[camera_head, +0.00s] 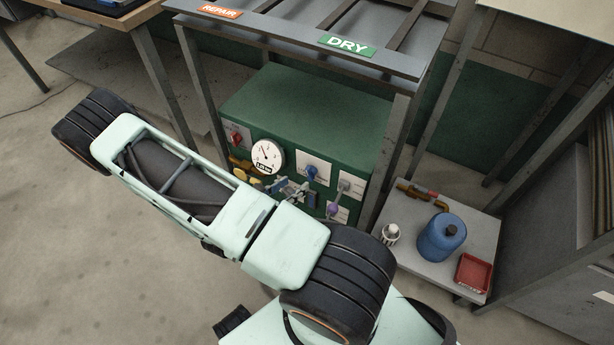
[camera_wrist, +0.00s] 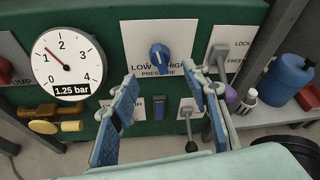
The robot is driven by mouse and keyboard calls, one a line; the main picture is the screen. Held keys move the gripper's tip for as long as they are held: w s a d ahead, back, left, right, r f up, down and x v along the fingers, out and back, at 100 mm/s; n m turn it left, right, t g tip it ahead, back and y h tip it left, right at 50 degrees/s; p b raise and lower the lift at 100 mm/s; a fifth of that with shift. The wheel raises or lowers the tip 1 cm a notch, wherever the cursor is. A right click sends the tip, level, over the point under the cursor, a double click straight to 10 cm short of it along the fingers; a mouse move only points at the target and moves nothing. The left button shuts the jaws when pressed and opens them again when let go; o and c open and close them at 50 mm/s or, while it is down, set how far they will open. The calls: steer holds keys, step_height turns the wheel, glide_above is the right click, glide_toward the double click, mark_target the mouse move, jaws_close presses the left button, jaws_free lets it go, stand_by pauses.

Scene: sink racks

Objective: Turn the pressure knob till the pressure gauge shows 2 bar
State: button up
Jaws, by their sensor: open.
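The blue pressure knob (camera_wrist: 160,56) sits on a white plate lettered LOW, HIGH and PRESSURE, and its pointer is nearly upright. It also shows in the head view (camera_head: 311,172). The round white pressure gauge (camera_wrist: 66,58) is left of the knob; its needle points up-left just past 1 and its readout says 1.25 bar. The gauge is also in the head view (camera_head: 268,155). My gripper (camera_wrist: 158,82) is open with blue-padded fingers. In the wrist view its fingertips lie below the knob's left and right sides, with nothing between them; I see no contact with the knob.
A blue rocker switch (camera_wrist: 158,108) and a dark lever (camera_wrist: 190,130) are below the knob. A grey handle (camera_wrist: 220,55) is on the right plate, a yellow valve (camera_wrist: 55,126) on the left. A blue jug (camera_head: 441,238) and red tray (camera_head: 473,273) stand on the side shelf.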

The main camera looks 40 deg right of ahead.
mark_target(309, 175)
steer(key=b+x, duration=0.2)
steer(key=x, duration=0.6)
steer(key=c, duration=1.1)
steer(key=shift+c, duration=0.3)
steer(key=shift+s, duration=0.1)
steer(key=shift+s+m+t+y+p, duration=0.1)
steer(key=shift+m+t+y+p, duration=0.2)
steer(key=shift+m+t+p, duration=0.5)
steer(key=shift+m+t+y, duration=0.3)
steer(key=shift+m+t, duration=0.3)
steer(key=shift+m, duration=0.7)
